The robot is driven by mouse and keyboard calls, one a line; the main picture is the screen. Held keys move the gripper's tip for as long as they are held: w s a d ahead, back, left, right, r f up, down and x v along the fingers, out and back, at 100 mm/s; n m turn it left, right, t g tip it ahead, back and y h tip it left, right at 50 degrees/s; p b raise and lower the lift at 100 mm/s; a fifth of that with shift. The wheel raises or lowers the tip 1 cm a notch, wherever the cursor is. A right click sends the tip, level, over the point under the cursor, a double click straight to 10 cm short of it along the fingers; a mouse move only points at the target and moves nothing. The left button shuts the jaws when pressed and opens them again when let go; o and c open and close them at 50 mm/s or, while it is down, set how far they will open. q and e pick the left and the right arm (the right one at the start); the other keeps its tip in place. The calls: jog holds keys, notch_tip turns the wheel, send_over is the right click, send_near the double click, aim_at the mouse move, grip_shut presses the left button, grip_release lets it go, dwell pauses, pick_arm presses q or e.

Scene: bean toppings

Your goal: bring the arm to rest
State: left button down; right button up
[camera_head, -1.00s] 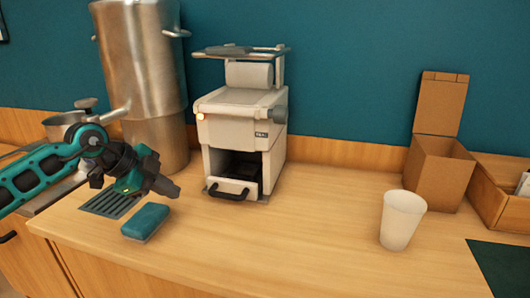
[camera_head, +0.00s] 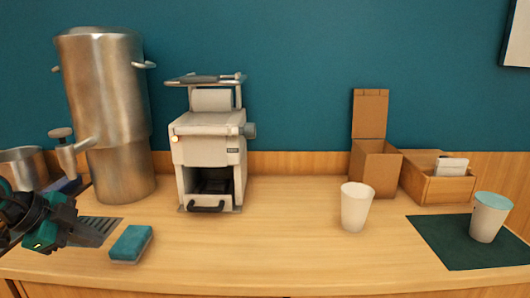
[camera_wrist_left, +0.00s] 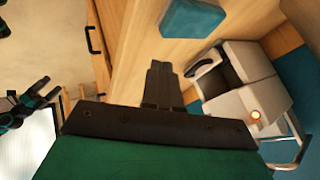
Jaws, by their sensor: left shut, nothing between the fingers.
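My left gripper (camera_head: 92,230) is at the left edge of the head view, above the counter's left end near the drip grate. Its fingers are together and empty. In the left wrist view the closed fingers (camera_wrist_left: 161,84) point toward the counter, apart from the teal sponge (camera_wrist_left: 192,17). That sponge (camera_head: 131,244) lies on the counter just right of the gripper in the head view. My right gripper is not in the head view; part of an arm (camera_wrist_left: 25,108) shows at the left of the left wrist view.
A large steel urn (camera_head: 108,115) and a white machine (camera_head: 208,150) stand behind. A white cup (camera_head: 355,207), an open cardboard box (camera_head: 375,168), a wooden box (camera_head: 437,185) and a teal-topped cup (camera_head: 489,218) on a dark green mat (camera_head: 440,243) are to the right. The middle counter is clear.

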pick_arm(q)
jog(key=s+d+f+t+h+p, duration=0.1)
jog(key=d+f+t+h, duration=0.1)
jog(key=d+h, duration=0.5)
jog(key=s+d+f+t+h+p, duration=0.1)
jog(key=s+d+f+h, duration=0.1)
jog(key=d, duration=0.9)
jog(key=s+f+n+y, duration=0.5)
jog(key=s+f+n, duration=0.1)
jog(key=f, duration=0.4)
jog(key=s+d+f+n+t+y+p, duration=0.1)
jog(key=s+f+n+y, duration=0.5)
jog(key=s+f, duration=0.3)
jog(key=shift+s+d+f+n, duration=0.25)
jog(key=shift+f+n, duration=0.35)
jog(key=shift+f, duration=0.25)
